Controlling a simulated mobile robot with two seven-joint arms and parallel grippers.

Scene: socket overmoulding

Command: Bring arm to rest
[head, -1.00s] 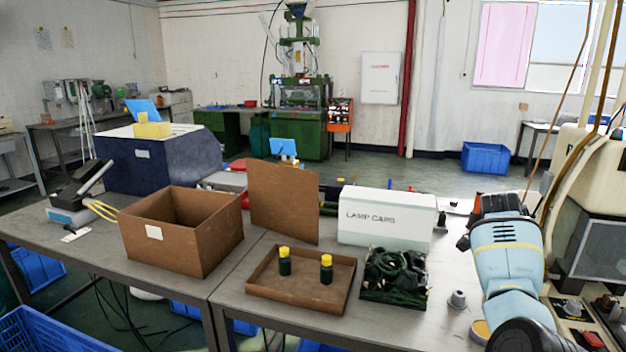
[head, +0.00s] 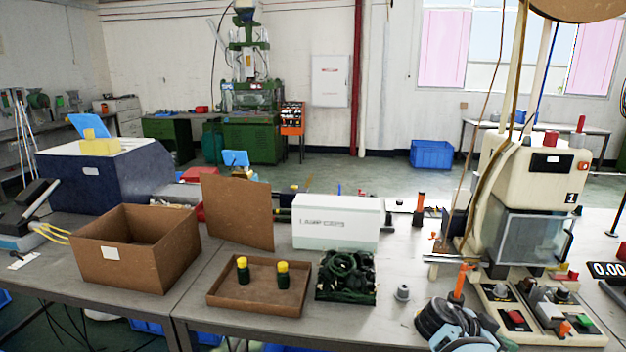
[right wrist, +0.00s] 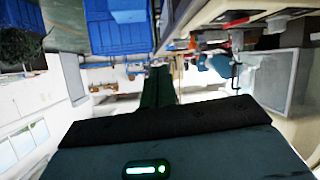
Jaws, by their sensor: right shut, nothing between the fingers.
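My right arm (head: 456,326) shows at the bottom edge of the head view, folded low between the grey cap on the bench and the press's control panel. In the right wrist view my right gripper (right wrist: 160,76) has its dark fingers together, with nothing between them. Its dark body with a lit green indicator fills the lower part of that view. My left arm and gripper are not in view.
The bench holds a cardboard box (head: 137,262), a tray (head: 258,299) with two yellow-topped green parts, a crate of dark rings (head: 346,277), a white lamp-caps box (head: 337,222) and a grey cap (head: 402,292). A cream press (head: 535,180) stands close right of my arm.

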